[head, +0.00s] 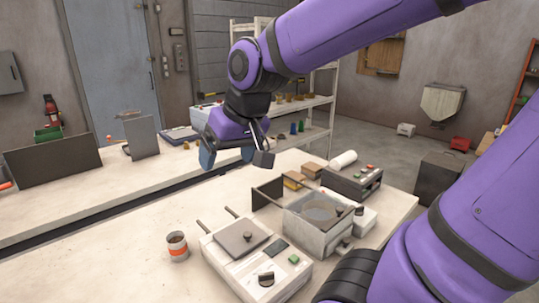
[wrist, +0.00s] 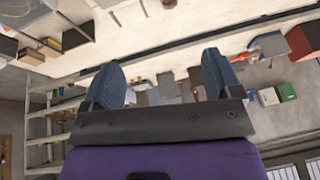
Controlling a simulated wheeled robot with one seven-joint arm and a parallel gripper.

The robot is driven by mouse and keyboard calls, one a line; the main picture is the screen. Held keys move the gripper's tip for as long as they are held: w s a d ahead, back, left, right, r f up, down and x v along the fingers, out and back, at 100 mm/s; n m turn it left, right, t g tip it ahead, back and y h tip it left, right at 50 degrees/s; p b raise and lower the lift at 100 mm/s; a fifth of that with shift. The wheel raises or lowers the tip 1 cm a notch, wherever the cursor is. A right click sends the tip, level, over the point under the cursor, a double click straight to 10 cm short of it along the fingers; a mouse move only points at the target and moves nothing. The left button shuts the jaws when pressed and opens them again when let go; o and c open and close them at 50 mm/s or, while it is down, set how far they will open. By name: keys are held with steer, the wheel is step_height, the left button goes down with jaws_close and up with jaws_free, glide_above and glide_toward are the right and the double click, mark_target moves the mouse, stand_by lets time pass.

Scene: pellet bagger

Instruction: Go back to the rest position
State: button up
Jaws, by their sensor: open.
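My gripper (head: 228,152) hangs in the air above the far part of the light table, at the end of my purple arm. In the wrist view its two blue fingers (wrist: 167,85) stand wide apart with nothing between them, so it is open and empty. In the head view one blue finger shows clearly, and the arm hides part of the other. The gripper touches nothing that I can see.
A cup (head: 177,247) stands left. A white shelf (head: 300,104) is behind the gripper.

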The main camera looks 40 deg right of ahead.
steer(key=s+d+r+h, duration=0.1)
steer(key=s+r, duration=0.1)
steer(key=s, duration=0.7)
steer(key=shift+s+d+r+n, duration=0.25)
steer(key=shift+s+n, duration=0.1)
steer(key=shift+n, duration=0.05)
steer(key=shift+o, duration=0.5)
steer(key=shift+w, duration=0.1)
stand_by(0.4)
